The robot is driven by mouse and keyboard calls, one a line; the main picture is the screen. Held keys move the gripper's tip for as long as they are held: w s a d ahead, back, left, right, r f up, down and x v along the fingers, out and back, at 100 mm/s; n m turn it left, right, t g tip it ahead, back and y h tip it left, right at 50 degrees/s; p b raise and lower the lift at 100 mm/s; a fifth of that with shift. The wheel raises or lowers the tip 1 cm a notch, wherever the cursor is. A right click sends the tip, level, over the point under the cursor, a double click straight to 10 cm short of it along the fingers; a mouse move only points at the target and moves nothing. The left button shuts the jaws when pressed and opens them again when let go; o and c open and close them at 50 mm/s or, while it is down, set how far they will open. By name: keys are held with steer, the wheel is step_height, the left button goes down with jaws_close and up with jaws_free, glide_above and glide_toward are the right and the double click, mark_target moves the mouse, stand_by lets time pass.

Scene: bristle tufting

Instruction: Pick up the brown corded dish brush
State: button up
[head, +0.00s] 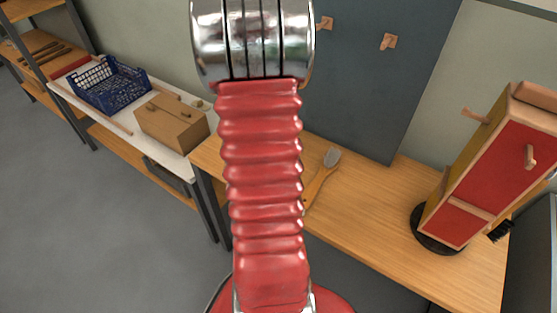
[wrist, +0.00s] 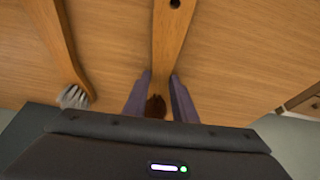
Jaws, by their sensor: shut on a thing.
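In the wrist view the brown dish brush (wrist: 172,40) has a long wooden handle with a dark hole near its top end and brown bristles low between my fingers. No cord can be made out. My gripper (wrist: 161,82) is shut on this brush, one finger on each side near the bristle end. Whether the brush touches the wooden top is unclear. In the head view my red arm hides both the gripper and this brush.
A grey-bristled wooden brush (wrist: 60,50) lies left of the held one, and shows on the wooden bench (head: 375,210) in the head view (head: 322,178). A red-fronted wooden stand (head: 510,160) is at right. A blue crate (head: 110,86) and wooden box (head: 170,124) stand left.

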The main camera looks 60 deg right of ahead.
steer(key=shift+c, duration=0.7)
steer(key=shift+r, duration=0.15)
step_height(320, 180, up, 10)
stand_by(1.4)
